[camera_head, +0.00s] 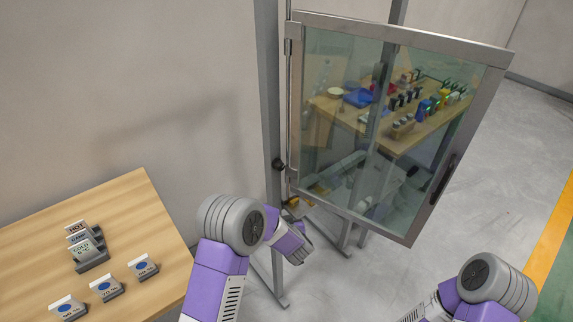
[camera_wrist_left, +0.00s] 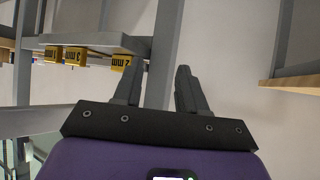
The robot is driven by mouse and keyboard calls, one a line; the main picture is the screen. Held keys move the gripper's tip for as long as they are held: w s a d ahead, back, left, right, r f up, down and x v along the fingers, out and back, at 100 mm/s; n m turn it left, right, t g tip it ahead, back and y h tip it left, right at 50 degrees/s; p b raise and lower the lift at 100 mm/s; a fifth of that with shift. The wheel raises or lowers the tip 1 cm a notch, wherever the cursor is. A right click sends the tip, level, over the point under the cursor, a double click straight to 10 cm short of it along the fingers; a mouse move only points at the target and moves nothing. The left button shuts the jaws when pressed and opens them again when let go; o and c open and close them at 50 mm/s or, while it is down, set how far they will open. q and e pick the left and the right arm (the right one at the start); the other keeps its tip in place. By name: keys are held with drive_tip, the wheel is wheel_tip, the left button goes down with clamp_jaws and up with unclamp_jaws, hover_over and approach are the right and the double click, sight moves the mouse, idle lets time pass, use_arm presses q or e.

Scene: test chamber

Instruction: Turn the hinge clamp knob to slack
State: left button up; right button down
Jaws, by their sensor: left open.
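A glass door (camera_head: 385,125) in a metal frame hangs from a grey post (camera_head: 271,120). A small dark knob (camera_head: 279,164) sits on the post by the door's hinge side; I take it for the hinge clamp knob. Its turned position is too small to read. My left gripper (camera_head: 301,257) is below the knob, beside the stand, and apart from it. In the left wrist view my left gripper (camera_wrist_left: 158,88) is open with nothing between its fingers. The knob is not clear in that view. My right arm is at the lower right, its gripper out of frame.
A wooden table (camera_head: 135,215) with several labelled signs stands at the left. Yellow labelled blocks (camera_wrist_left: 75,56) hang along a shelf edge, near my left fingers in the picture. The door's dark handle (camera_head: 444,178) is at its right. Open floor (camera_head: 500,190) lies at the right.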

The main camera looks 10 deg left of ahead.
sight(282, 168)
use_arm(q)
drive_tip(key=w+d+r+n+g+y+p, duration=0.1)
drive_tip(key=d+r+n+y, duration=0.15)
drive_tip(key=r, duration=0.85)
drive_tip(key=w+d+r+n+y+p, duration=0.1)
drive_tip(key=d+r+n+y, duration=0.2)
drive_tip(key=r, duration=0.7)
drive_tip(key=shift+y, duration=0.25)
drive_tip(key=x, duration=0.8)
drive_tip(key=shift+s+a+r+b, duration=0.25)
drive_tip(key=shift+a+b, duration=0.1)
drive_tip(key=shift+a, duration=0.15)
drive_tip(key=shift+c, duration=0.3)
drive_tip(key=shift+g, duration=0.3)
drive_tip(key=c, duration=0.7)
